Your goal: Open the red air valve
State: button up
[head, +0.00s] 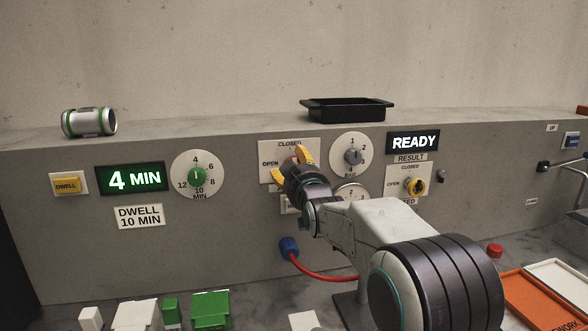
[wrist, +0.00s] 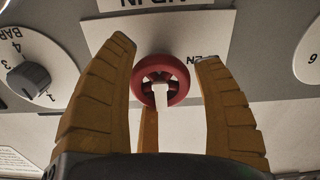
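The red air valve (wrist: 181,78) is a round red wheel on a pale plate, seen in the wrist view. A white bar on it points down in that picture, while the partly covered OPEN lettering is to its right. My gripper (wrist: 165,54) is open, with yellow fingers on either side of the wheel and a gap on both sides. A third finger shows below the wheel. In the head view my gripper (head: 290,164) is at the plate (head: 268,151) marked CLOSED at top and OPEN at left, and it hides most of the wheel.
A gauge dial (head: 352,154) is right of the plate, with another dial (head: 351,193) partly behind my arm. A blue plug (head: 289,247) with a red hose is below.

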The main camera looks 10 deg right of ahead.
jog(key=c, duration=0.8)
jog(key=shift+n+b, duration=0.3)
jog(key=shift+b, duration=0.05)
jog(key=n+b, duration=0.3)
jog(key=shift+f+n, duration=0.2)
jog(key=shift+n, duration=0.1)
jog(key=n+b, duration=0.3)
jog(key=n, duration=0.1)
jog(key=shift+n, duration=0.3)
jog(key=n+b, duration=0.2)
jog(key=n, duration=0.3)
jog(key=shift+r, duration=0.1)
jog(key=shift+r+n+b, duration=0.1)
jog(key=shift+n+b, duration=0.35)
jog(key=shift+n, duration=1.55)
